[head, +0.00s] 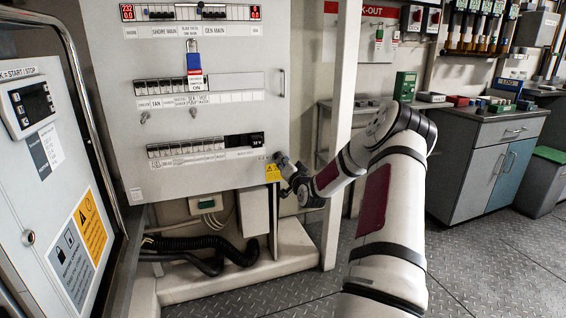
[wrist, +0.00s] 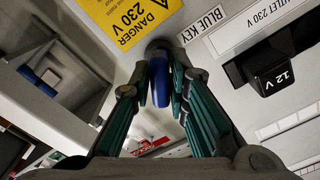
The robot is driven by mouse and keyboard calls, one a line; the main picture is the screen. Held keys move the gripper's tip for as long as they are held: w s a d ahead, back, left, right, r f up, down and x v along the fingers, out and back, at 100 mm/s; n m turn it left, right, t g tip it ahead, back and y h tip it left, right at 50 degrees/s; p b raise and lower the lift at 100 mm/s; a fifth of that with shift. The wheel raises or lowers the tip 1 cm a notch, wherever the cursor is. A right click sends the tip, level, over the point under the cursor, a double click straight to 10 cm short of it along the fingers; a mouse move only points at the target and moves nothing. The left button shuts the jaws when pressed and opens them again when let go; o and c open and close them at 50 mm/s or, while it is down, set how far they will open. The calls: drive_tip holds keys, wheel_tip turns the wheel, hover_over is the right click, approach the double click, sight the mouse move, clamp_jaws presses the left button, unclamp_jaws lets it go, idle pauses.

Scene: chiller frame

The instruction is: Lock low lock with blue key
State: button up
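My gripper (wrist: 161,88) has its teal-padded fingers close on both sides of a blue key (wrist: 160,82). The key's blue head points toward the wrist camera, in front of a dark round fitting (wrist: 158,47) at the panel face. How far the key sits in that fitting is hidden. In the head view my gripper (head: 283,165) is at the panel's lower right corner, beside the yellow danger label (head: 273,173); the key cannot be made out there.
The grey panel (head: 222,95) carries breaker rows and a blue padlock (head: 194,62) with a tag. A yellow danger label also shows in the wrist view (wrist: 125,18). Black hoses (head: 205,250) run below the panel. A white post (head: 343,120) stands right of it.

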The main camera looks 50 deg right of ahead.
drive_tip(key=shift+m, duration=0.5)
drive_tip(key=shift+m, duration=1.4)
drive_tip(key=shift+m, duration=0.3)
drive_tip(key=shift+m+p, duration=0.3)
drive_tip(key=shift+m, duration=0.8)
